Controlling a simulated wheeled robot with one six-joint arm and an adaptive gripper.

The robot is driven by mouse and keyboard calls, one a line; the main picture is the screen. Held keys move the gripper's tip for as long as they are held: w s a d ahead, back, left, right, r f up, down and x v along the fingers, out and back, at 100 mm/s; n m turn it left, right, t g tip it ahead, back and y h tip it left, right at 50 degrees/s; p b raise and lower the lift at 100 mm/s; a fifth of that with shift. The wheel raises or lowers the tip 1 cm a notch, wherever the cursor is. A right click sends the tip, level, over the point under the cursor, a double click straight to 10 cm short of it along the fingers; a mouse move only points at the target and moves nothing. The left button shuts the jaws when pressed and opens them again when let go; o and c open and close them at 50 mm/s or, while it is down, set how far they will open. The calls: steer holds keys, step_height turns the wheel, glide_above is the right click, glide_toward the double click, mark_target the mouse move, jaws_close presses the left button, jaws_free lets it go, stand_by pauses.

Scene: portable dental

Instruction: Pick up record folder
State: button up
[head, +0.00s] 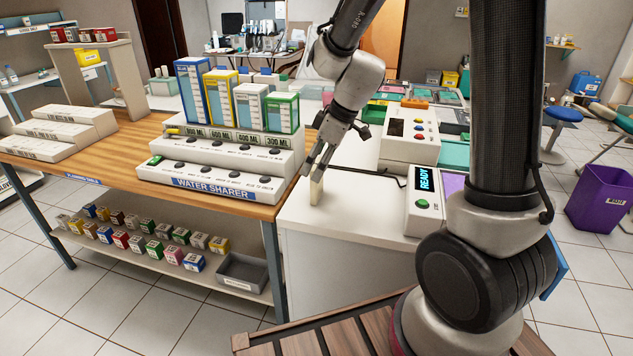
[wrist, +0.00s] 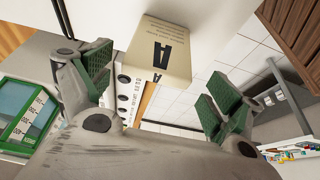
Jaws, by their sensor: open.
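A small cream block marked with a large black "A", which looks like the record folder (head: 316,191), stands upright near the left edge of the white counter. In the wrist view, its printed face (wrist: 165,45) shows at the top centre, between and beyond the fingers. My gripper (head: 318,161) points down at the top of the folder, with its fingers apart. In the wrist view, the green-padded fingers of my gripper (wrist: 153,83) are spread with an empty gap between them. I cannot tell whether either finger touches the folder.
The stepped white WATER SHARER unit (head: 220,165) with tall coloured containers stands close on the left, on a wooden table. A READY panel (head: 424,190) and a white button box (head: 409,140) stand to the right. The counter's front part (head: 340,225) is clear.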

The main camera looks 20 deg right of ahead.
steer(key=x, duration=0.5)
steer(key=shift+w+d, duration=0.15)
steer(key=c, duration=1.1)
